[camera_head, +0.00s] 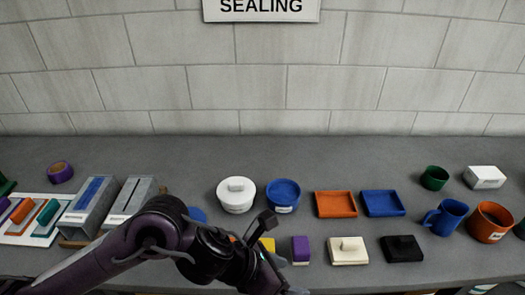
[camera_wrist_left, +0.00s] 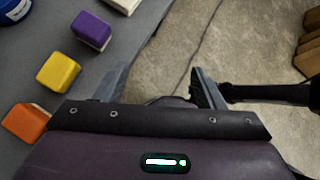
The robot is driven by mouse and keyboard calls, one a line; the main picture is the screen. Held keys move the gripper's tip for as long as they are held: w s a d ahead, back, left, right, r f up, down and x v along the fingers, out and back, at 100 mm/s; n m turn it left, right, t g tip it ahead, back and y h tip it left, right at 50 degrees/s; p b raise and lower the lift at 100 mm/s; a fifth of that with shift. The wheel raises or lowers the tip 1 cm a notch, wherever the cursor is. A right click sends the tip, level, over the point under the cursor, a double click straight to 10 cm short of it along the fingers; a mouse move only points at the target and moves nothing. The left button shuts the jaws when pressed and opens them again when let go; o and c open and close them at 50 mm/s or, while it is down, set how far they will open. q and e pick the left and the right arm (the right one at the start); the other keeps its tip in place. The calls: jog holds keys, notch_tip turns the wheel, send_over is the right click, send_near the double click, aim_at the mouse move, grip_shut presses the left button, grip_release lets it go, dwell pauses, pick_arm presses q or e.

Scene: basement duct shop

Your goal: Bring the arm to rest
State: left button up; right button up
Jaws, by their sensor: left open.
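My left arm comes in from the left in the head view and reaches across the front of the grey bench. Its wrist end (camera_head: 268,276) is at the bottom edge, where the fingers cannot be made out. In the left wrist view my left gripper (camera_wrist_left: 158,84) has its two fingers spread wide with nothing between them. It is beside the bench's front edge, with the concrete floor below the gap. A yellow block (camera_wrist_left: 58,73), a purple block (camera_wrist_left: 91,30) and an orange block (camera_wrist_left: 25,122) are on the bench to its left. My right gripper is in neither view.
On the bench (camera_head: 150,152) stand a white lidded pot (camera_head: 236,203), a blue bowl (camera_head: 283,194), an orange tray (camera_head: 335,205), a blue tray (camera_head: 382,204), a blue mug (camera_head: 447,219) and an orange pot (camera_head: 489,223). Grey boxes (camera_head: 130,199) stand left.

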pick_arm(q)
jog(key=w+d+r+n+t+h, duration=0.2)
jog(key=w+d+r+n+t, duration=0.15)
jog(key=n, duration=0.65)
jog(key=w+a+n+t+y, duration=0.4)
jog(key=a+n, duration=0.5)
jog(key=n, duration=0.7)
jog(key=s+a+f+n+g+y, duration=0.3)
jog(key=s+a+f+n, duration=0.35)
jog(key=a+n, duration=0.3)
jog(key=s+a+f+n+g+y, duration=0.3)
jog(key=s+a+f+n, duration=0.3)
jog(key=a+n, duration=0.4)
notch_tip(320, 180, down, 31)
jog(key=s+d+g+b, duration=0.1)
jog(key=g, duration=0.1)
jog(key=s+a+f, duration=0.3)
jog(key=s+f, duration=1.6)
jog(key=shift+s+a+f+g+y+b, duration=0.2)
jog(key=shift+s+g+y+b, duration=0.1)
jog(key=shift+s+g+b, duration=0.1)
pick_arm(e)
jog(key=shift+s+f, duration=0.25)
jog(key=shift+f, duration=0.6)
